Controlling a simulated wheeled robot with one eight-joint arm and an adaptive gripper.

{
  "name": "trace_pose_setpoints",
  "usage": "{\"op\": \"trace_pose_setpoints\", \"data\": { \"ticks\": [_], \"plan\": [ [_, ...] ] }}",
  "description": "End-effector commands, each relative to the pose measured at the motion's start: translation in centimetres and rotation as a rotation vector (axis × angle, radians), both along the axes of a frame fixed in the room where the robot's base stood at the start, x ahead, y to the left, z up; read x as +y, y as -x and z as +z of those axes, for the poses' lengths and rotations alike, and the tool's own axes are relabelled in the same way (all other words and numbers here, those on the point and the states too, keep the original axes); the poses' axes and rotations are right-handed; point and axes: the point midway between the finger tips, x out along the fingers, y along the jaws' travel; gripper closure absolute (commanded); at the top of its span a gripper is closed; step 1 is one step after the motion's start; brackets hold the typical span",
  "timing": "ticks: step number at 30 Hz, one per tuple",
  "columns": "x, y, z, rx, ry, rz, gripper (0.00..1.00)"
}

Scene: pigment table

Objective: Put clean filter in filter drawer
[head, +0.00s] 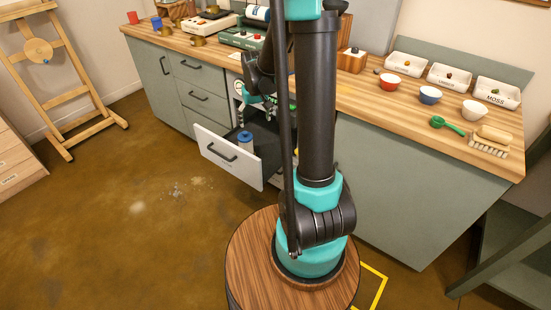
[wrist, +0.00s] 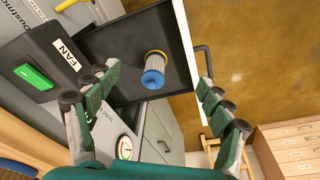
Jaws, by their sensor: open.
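The filter (head: 245,138) is a pale pleated cylinder with a blue end. It stands inside the open filter drawer (head: 229,155), which has a white front, a dark handle and a dark interior. In the wrist view the filter (wrist: 155,70) shows on the bare dark drawer floor (wrist: 118,62), between the spread fingers and apart from them. My gripper (wrist: 158,96) is open and empty, above the drawer. I cannot tell whether this filter is clean.
A FAN panel with a green switch (wrist: 32,76) and a round gauge (wrist: 124,148) are beside the drawer. The wooden counter (head: 350,95) carries bowls, labelled trays, a green scoop (head: 446,124) and a brush (head: 489,142).

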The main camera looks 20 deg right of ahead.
Motion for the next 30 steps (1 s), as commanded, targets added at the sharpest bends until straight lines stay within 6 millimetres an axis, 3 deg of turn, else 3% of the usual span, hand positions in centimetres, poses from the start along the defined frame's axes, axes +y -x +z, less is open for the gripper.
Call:
{"op": "trace_pose_setpoints", "data": {
  "ticks": [1,8,12,18,24,30],
  "plan": [
    [-0.1,1.9,0.7,-0.013,-0.001,-0.006,0.20],
    [-0.5,9.8,2.3,-0.076,-0.008,-0.031,0.20],
    [-0.7,14.6,2.3,-0.114,-0.012,-0.048,0.20],
    [-0.9,20.2,1.2,-0.160,-0.017,-0.067,0.20],
    [-1.0,22.7,0.4,-0.182,-0.019,-0.077,0.20],
    [-1.0,22.9,0.3,-0.186,-0.020,-0.078,0.20]
  ]
}}
